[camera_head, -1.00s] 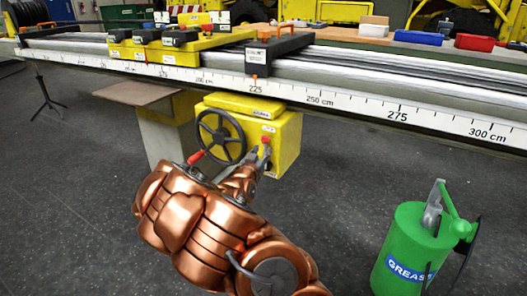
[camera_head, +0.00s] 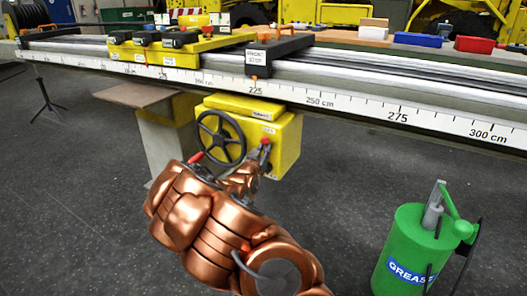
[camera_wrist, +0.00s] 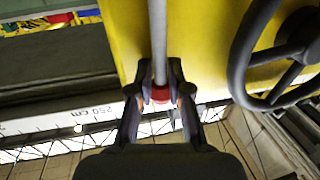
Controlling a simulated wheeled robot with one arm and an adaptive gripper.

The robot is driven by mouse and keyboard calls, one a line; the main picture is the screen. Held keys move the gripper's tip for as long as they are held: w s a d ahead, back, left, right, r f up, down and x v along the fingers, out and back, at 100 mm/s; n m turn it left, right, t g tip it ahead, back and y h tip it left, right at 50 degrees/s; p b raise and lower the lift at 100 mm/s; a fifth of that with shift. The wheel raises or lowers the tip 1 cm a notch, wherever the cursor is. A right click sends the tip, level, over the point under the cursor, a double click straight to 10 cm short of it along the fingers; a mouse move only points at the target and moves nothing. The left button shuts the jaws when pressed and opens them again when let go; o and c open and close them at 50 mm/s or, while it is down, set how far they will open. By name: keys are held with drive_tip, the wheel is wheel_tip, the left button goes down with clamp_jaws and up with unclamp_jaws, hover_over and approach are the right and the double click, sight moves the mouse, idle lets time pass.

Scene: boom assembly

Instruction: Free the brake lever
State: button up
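The brake lever is a grey rod (camera_wrist: 158,40) with a red knob (camera_wrist: 160,96) in the wrist view. In the head view its red knob (camera_head: 265,142) shows at the front of the yellow box (camera_head: 285,140), right of the black handwheel (camera_head: 220,137). My gripper (camera_wrist: 161,80) has one finger on each side of the rod at the knob, with hardly any gap, and looks shut on it. In the head view my gripper (camera_head: 260,157) reaches up to the lever; my copper-coloured arm hides part of the space below. The lever's pivot is hidden.
The handwheel is close beside the lever in the wrist view (camera_wrist: 275,50). A long rail with a scale (camera_head: 350,108) runs above the box. A green grease can (camera_head: 405,250) stands at the lower right. A brown plate (camera_head: 135,95) juts out left of the box.

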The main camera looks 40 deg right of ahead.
clamp_jaws()
